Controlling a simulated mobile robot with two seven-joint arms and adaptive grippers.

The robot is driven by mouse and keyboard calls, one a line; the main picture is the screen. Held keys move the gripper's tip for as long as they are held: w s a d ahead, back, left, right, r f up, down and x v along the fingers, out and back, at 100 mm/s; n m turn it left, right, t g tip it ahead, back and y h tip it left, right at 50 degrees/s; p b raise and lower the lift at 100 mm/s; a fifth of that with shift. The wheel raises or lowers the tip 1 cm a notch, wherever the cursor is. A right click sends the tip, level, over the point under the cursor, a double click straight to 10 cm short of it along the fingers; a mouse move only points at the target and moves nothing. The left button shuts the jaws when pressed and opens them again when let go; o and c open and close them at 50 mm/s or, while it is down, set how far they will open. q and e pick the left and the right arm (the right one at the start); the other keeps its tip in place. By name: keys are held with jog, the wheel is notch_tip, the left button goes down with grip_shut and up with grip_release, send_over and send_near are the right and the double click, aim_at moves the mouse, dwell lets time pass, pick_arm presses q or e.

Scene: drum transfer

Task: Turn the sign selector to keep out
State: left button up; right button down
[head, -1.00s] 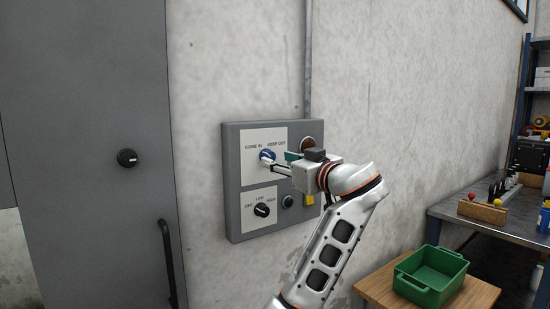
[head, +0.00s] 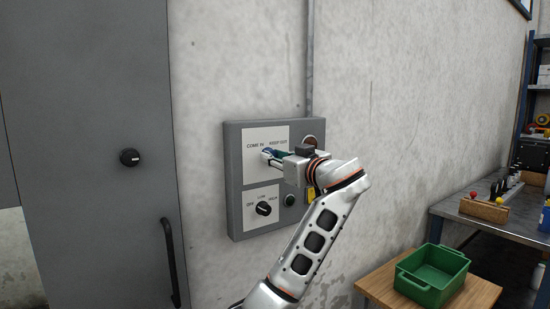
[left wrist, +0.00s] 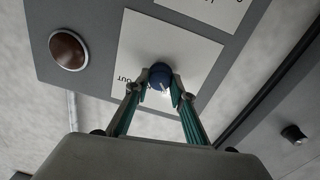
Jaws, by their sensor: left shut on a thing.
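The sign selector is a round blue knob (left wrist: 159,76) on the white upper plate of the grey wall panel (head: 234,200). The plate reads COME IN on the left and KEEP OUT on the right in the head view. My left gripper (head: 268,156) reaches the knob from the right. In the left wrist view its two green-padded fingers (left wrist: 160,88) are shut on the knob, one on each side. A pale mark shows on the knob's lower side there. The word OUT appears inverted beside the left finger. In the head view the gripper mostly hides the knob.
A black knob (head: 264,208) sits on the lower plate, with a dark button (head: 289,200) beside it. A brown-red lamp (left wrist: 68,51) is near the selector. A grey door (head: 90,100) stands left. A green crate (head: 432,285) sits on a wooden table at right.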

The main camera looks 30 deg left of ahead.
jog(key=shift+r, duration=0.1)
pick_arm(q)
jog(key=m+p, duration=0.6)
jog(key=m, duration=0.2)
jog(key=shift+r, duration=0.15)
jog(key=m+p, duration=0.2)
jog(key=shift+w+m, duration=0.1)
jog(key=shift+m, duration=0.3)
jog(key=m+p, duration=0.1)
jog(key=m, duration=0.1)
jog(key=shift+m+g, duration=0.3)
jog(key=shift+g, duration=0.1)
jog(key=shift+m+p, duration=0.3)
jog(key=shift+m, duration=1.8)
pick_arm(e)
notch_tip(320, 180, up, 8)
jog(key=d, duration=0.2)
jog(key=shift+f+h, duration=0.2)
jog(key=shift+h, duration=0.1)
